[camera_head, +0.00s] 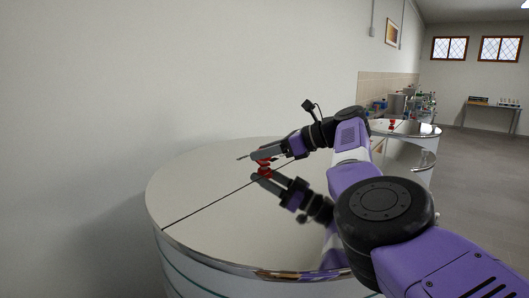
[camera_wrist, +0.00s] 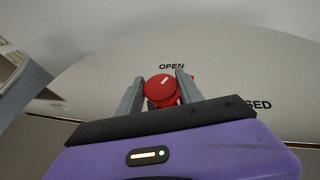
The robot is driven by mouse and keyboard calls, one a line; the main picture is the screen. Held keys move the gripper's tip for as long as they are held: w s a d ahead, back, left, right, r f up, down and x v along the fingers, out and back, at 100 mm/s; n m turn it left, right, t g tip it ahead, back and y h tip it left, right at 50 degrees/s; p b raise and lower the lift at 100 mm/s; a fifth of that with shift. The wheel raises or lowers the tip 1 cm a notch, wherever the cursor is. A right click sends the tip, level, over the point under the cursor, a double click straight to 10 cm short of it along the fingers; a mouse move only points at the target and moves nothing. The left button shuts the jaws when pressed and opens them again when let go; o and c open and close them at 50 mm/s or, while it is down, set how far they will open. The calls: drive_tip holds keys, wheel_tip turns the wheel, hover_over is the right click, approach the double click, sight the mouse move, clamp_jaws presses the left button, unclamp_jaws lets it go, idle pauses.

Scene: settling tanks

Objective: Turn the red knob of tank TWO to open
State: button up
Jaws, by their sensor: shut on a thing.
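The red knob (camera_wrist: 160,88) stands on the pale top of a round tank (camera_head: 200,190), with my gripper (camera_wrist: 158,84) around it. Its two grey fingers are shut on the knob, one on each side. A white mark on the knob's top slants up to the right. The word OPEN is printed just beyond the knob, and letters ending in SED show to its right. In the head view the knob (camera_head: 264,158) is partly hidden by my gripper (camera_head: 256,155). No tank number is readable in either view.
A second round tank (camera_head: 415,131) with a red knob (camera_head: 392,124) stands further back at right. A counter with bottles and vessels runs along the far wall. A white wall is close on the left. Open grey floor (camera_head: 480,170) lies to the right.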

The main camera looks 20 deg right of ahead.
idle(0.3)
drive_tip(key=o, duration=1.3)
drive_tip(key=shift+o, duration=0.2)
drive_tip(key=b+v, duration=0.2)
drive_tip(key=v, duration=0.4)
drive_tip(key=shift+s+d+b, duration=0.15)
drive_tip(key=shift+d+b, duration=0.05)
drive_tip(key=shift+b, duration=0.1)
drive_tip(key=shift+s+d+r, duration=0.35)
drive_tip(key=shift+s+d, duration=0.05)
